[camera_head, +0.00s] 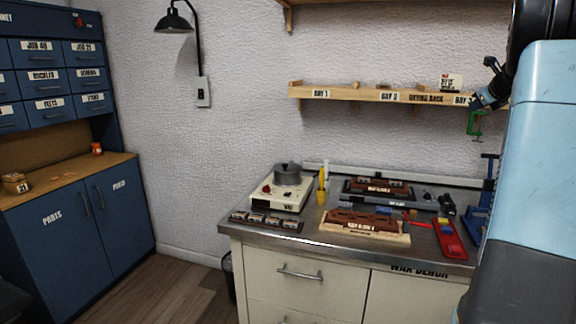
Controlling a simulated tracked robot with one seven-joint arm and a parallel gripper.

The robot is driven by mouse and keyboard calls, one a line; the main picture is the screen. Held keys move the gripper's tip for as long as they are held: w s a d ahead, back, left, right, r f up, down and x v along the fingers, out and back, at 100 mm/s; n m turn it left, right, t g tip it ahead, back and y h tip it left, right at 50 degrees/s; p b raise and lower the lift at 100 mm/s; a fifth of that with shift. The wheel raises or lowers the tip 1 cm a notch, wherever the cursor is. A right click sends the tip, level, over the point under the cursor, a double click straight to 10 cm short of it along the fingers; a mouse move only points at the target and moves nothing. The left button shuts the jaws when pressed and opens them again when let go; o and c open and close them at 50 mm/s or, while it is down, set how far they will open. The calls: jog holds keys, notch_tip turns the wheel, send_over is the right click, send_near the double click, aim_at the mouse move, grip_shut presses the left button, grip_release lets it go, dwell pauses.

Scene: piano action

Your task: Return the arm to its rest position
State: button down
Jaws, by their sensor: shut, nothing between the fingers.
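My arm (535,170), light blue with dark grey and black joints, fills the right side of the head view, raised and close to the camera. My gripper (480,101), small, black and blue, shows just left of the arm, in front of the right end of the wall shelf in the picture. It is shut and holds nothing. The part of it towards the arm is hidden behind the upper arm link.
A wooden wall shelf (372,94) with bay labels and a green clamp (475,125) appear near my gripper. Below, a steel-topped bench (285,236) holds a hot plate with a pot (287,174), wooden trays and a red tray (450,240). Blue cabinets (115,218) stand left; some floor is clear.

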jog(key=s+a+n+g+y, duration=0.1)
jog(key=s+a+n, duration=0.4)
jog(key=a, duration=0.5)
jog(key=s+a+f+n+g+y, duration=0.1)
jog(key=s+a+n, duration=0.45)
jog(key=a, duration=0.45)
jog(key=s+a+n+g+y, duration=0.1)
jog(key=s+a+n, duration=0.45)
jog(key=a, duration=0.45)
jog(key=s+a+f+n+g, duration=0.1)
jog(key=s+a+f+n, duration=0.3)
jog(key=s, duration=0.4)
jog(key=s+a+f+n+g, duration=0.1)
jog(key=s+a+f+n, duration=0.3)
jog(key=s+n, duration=0.3)
jog(key=s+a+f+n+g, duration=0.1)
jog(key=s+a+f+n, duration=0.4)
jog(key=s, duration=0.4)
jog(key=shift+s+n+h, duration=0.2)
jog(key=shift+n+h, duration=0.2)
jog(key=shift+n, duration=0.1)
jog(key=shift+f, duration=0.1)
